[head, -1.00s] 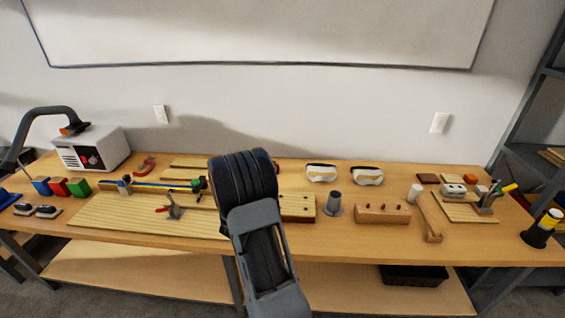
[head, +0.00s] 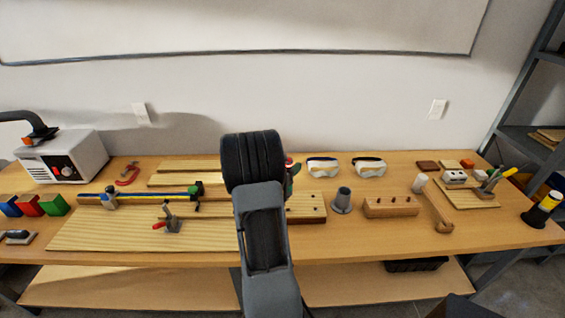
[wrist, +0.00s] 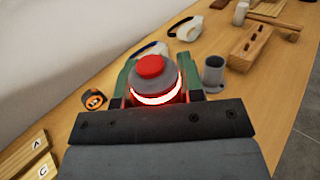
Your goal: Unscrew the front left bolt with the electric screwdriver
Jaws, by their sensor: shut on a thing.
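My gripper (wrist: 155,98) is shut on the electric screwdriver (wrist: 150,66), seen end-on in the wrist view as a grey body with a red cap and a glowing red ring. Green fingers flank it. In the head view my arm hides most of the gripper, and only a little red and green shows beside the arm. A wooden block with dark bolts (head: 390,206) stands right of my arm; it also shows in the wrist view (wrist: 250,45). A board with dark spots (head: 306,207) is partly behind my arm. I cannot tell which bolt is the front left one. The screwdriver tip is hidden.
A grey cup (head: 342,200) stands between the board and the block. A wooden mallet (head: 437,215) lies right of the block. Goggles (head: 322,167) lie at the back. A clamp (head: 170,220) sits on the left boards. An orange-black round item (wrist: 93,99) lies near my gripper.

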